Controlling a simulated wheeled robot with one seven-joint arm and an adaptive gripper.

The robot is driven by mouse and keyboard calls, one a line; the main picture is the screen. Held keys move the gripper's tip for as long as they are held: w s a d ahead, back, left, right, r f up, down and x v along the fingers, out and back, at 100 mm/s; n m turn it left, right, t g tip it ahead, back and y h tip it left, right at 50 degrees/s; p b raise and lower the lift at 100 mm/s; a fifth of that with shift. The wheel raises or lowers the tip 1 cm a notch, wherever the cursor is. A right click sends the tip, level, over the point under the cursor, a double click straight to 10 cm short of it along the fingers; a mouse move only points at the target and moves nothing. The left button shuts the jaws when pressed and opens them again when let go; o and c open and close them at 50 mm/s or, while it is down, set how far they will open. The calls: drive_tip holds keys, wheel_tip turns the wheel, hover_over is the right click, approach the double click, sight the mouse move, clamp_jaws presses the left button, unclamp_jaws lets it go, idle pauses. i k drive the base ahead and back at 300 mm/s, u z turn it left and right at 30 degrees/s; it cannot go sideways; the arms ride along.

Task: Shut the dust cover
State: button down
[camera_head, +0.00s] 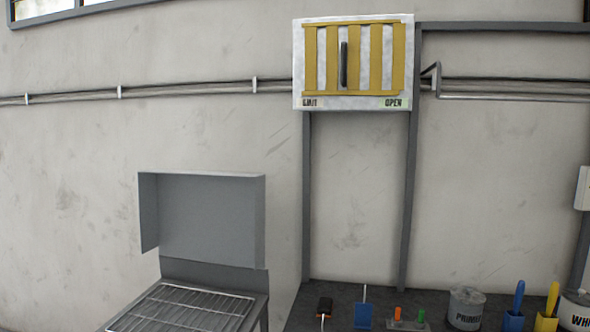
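A grey hinged hood (210,220) with a side wall at its left stands raised at the lower left in the head view. It looks like the dust cover, and it is open. Below it is a grey box (215,274) with a wire rack (185,308) lying bare on top. The box's front is cut off by the bottom edge of the picture. My gripper is not in view.
A white wall panel (300,60) has yellow slats, a black upright handle (343,64) and an "OPEN" label at its lower right. A dark bench (345,290) at lower right holds a primer can (466,308), brushes and small tools. Pipes run along the wall.

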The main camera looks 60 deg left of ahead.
sight(216, 218)
drive_tip(key=z, duration=1.4)
drive_tip(key=k, duration=1.95)
drive_tip(key=u, duration=2)
